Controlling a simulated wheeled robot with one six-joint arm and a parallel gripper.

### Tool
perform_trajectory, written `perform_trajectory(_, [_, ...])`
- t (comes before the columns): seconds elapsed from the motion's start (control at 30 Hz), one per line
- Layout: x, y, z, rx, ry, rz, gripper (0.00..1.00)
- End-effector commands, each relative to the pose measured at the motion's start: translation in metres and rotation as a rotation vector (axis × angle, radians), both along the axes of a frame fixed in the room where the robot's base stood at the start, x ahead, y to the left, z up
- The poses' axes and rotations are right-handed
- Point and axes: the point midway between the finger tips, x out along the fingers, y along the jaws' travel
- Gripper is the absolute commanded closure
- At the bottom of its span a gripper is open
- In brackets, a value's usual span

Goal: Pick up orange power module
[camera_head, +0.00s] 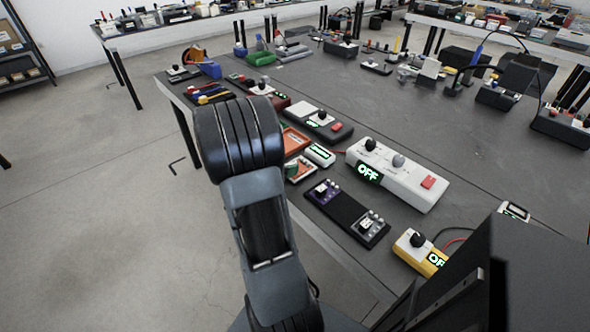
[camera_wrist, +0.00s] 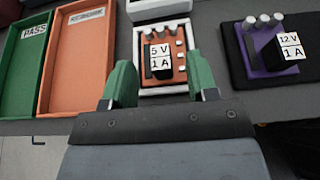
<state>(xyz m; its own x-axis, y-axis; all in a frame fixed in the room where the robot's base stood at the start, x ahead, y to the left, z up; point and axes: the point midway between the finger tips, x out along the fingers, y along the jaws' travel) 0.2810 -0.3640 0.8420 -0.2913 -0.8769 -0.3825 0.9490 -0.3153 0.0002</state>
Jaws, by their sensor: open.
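The orange power module (camera_wrist: 179,75), labelled 5 V 1 A, sits in a small white tray (camera_wrist: 139,42) in the wrist view. In the camera_head view it is partly hidden beside my arm, in the white-rimmed tray (camera_head: 315,177). My gripper (camera_wrist: 160,70) is open, with one green finger on each side of the module's near part. The fingers look apart from the module; their height above it is hard to tell. In the camera_head view only a bit of green finger shows past my arm.
A purple module (camera_wrist: 255,58), labelled 12 V 1 A, stands on a black base to the right. An orange tray (camera_wrist: 78,62) and a green PASS tray (camera_wrist: 20,72) lie left. A white OFF tester (camera_head: 405,178) and a yellow device (camera_head: 415,250) stand on the bench (camera_head: 480,140).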

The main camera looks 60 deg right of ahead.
Motion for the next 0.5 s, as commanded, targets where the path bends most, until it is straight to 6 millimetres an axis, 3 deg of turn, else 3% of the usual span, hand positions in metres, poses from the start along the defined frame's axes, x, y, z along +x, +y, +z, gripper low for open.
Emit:
perform_trajectory(0.23, [-0.01, -0.03, -0.013, 0.0, 0.001, -0.004, 0.47])
perform_trajectory(0.5, [-0.013, -0.039, -0.017, 0.0, 0.0, 0.0, 0.47])
